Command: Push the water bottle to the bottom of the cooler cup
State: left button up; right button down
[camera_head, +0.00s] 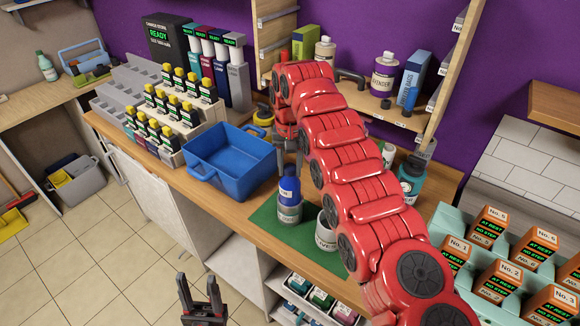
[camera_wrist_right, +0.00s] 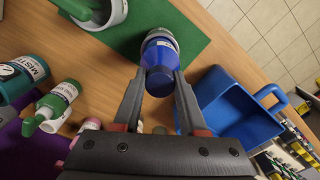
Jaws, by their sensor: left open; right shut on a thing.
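The blue water bottle (camera_head: 289,187) stands upright in the grey cooler cup (camera_head: 289,213), its upper part showing above the rim. The cup stands on a green mat (camera_head: 262,223). In the right wrist view, the bottle (camera_wrist_right: 160,54) lies between the fingertips of my right gripper (camera_wrist_right: 163,82), which is shut on its cap end. The cup (camera_wrist_right: 163,34) shows beyond it. How deep the bottle sits is hidden by the cup wall. My left gripper (camera_head: 203,302) is open and empty, low in front of the counter.
A white mug (camera_head: 326,233) stands right of the cup on the mat, beside my right arm. A blue bin (camera_head: 232,163) is to the left. Bottles and a shelf (camera_head: 385,112) stand behind. Orange boxes (camera_head: 490,227) are at the right.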

jog(key=shift+f+b, duration=0.8)
jog(key=shift+f, duration=0.2)
jog(key=shift+c, duration=1.9)
grip_release()
jog(key=shift+r, duration=0.1)
jog(key=shift+r, duration=0.25)
notch_tip(320, 180, up, 17)
jog(key=p, duration=1.6)
jog(key=shift+f, duration=0.15)
